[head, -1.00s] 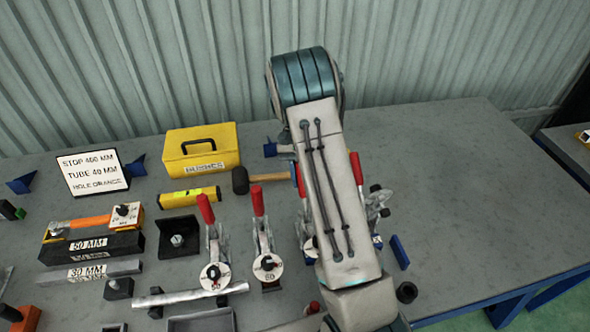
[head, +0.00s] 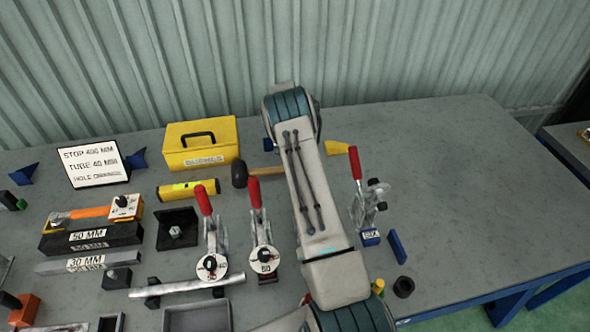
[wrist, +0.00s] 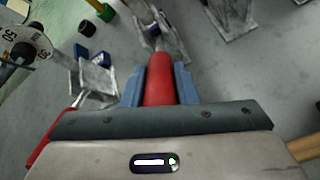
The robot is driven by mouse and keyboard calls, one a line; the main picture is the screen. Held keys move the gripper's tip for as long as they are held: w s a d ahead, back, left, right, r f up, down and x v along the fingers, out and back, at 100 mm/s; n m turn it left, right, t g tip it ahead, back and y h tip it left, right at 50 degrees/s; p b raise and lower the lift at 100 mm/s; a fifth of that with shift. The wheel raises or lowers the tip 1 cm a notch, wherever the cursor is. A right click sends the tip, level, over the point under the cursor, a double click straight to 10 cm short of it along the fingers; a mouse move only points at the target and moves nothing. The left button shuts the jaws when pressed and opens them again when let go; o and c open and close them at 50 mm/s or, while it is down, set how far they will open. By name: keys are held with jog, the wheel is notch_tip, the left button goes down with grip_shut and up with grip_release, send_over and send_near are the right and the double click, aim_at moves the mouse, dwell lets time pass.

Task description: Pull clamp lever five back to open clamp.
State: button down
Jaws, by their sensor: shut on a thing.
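My gripper (wrist: 158,82) is shut on a red lever handle (wrist: 159,78), with one blue-grey finger on each side of it. The handle runs away from me to a metal clamp (wrist: 160,38). In the head view my arm hides the gripper and this clamp. A red-handled clamp with a blue label (head: 370,205) stands just right of my arm, its handle upright. Two more red-handled clamps, (head: 210,235) and (head: 262,232), stand left of my arm, handles up and round white tags in front. I cannot read a five on the held clamp.
In the wrist view another red handle (wrist: 48,142) lies close at the left, and a round tag (wrist: 24,45) shows at upper left. A yellow box (head: 200,160), a mallet (head: 240,175) and a sign (head: 92,164) stand on the bench. The bench's right side (head: 465,190) is clear.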

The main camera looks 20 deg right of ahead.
jog(key=c, duration=1.1)
grip_release()
jog(key=shift+w+f, duration=0.1)
jog(key=shift+c, duration=0.2)
jog(key=r+p, duration=0.1)
jog(key=r, duration=0.2)
jog(key=r+p, duration=0.1)
jog(key=r, duration=0.1)
jog(key=shift+s+d+r+p, duration=0.2)
jog(key=shift+s+d+p, duration=0.15)
jog(key=shift+s, duration=0.05)
jog(key=s+d+r+p, duration=0.3)
jog(key=s+d+r, duration=0.2)
jog(key=s+d, duration=0.2)
jog(key=shift+s+d+r, duration=0.25)
jog(key=shift+s+r, duration=0.05)
jog(key=shift+r, duration=0.05)
